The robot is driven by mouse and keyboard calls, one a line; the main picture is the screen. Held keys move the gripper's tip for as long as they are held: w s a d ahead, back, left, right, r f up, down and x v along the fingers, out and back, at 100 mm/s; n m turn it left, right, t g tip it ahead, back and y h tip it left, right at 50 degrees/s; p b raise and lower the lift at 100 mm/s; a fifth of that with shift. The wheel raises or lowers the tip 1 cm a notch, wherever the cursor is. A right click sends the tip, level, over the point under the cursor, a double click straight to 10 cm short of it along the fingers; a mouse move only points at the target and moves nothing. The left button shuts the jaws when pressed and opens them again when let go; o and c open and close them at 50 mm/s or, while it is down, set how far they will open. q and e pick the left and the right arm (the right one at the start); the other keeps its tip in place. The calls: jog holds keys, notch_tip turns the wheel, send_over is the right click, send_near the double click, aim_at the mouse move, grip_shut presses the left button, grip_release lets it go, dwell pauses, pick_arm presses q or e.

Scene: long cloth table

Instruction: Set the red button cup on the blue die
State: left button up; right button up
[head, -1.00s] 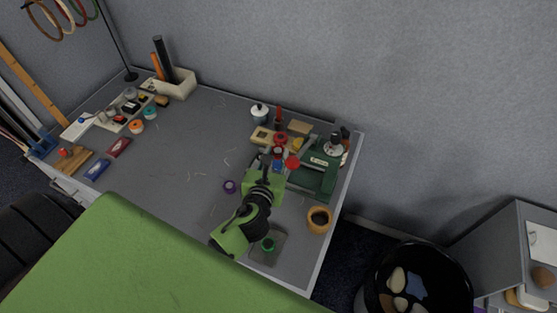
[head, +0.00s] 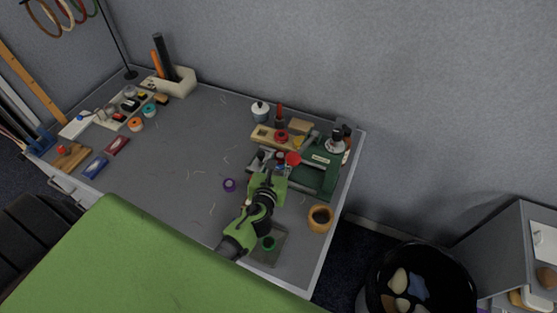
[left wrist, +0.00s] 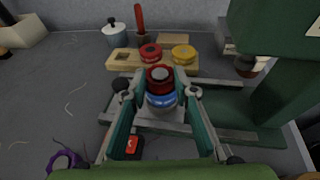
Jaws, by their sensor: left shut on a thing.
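The red button cup (left wrist: 159,74) is between the fingertips of my left gripper (left wrist: 160,88), which is shut on it in the left wrist view. The blue die (left wrist: 160,100) shows just under the cup, on a pale round base of the green press. I cannot tell whether cup and die touch. In the head view my left gripper (head: 270,165) is over the front left part of the green press (head: 318,178) and mostly hides both. My right gripper is not in view.
A wooden block (left wrist: 125,64) behind the press carries a red die (left wrist: 150,52) and a yellow die (left wrist: 183,53). The press body (left wrist: 270,75) rises close on the right. A purple ring (head: 229,184) lies left of the gripper. The table's middle is clear.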

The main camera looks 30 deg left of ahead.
pick_arm(q)
jog(key=o, duration=1)
jog(key=shift+f, duration=0.1)
jog(key=shift+r, duration=0.2)
jog(key=shift+s+d, duration=0.1)
jog(key=shift+s, duration=0.25)
jog(key=v, duration=1.1)
jog(key=shift+s+r+b, duration=0.1)
jog(key=shift+r+b, duration=0.05)
jog(key=shift+b, duration=0.25)
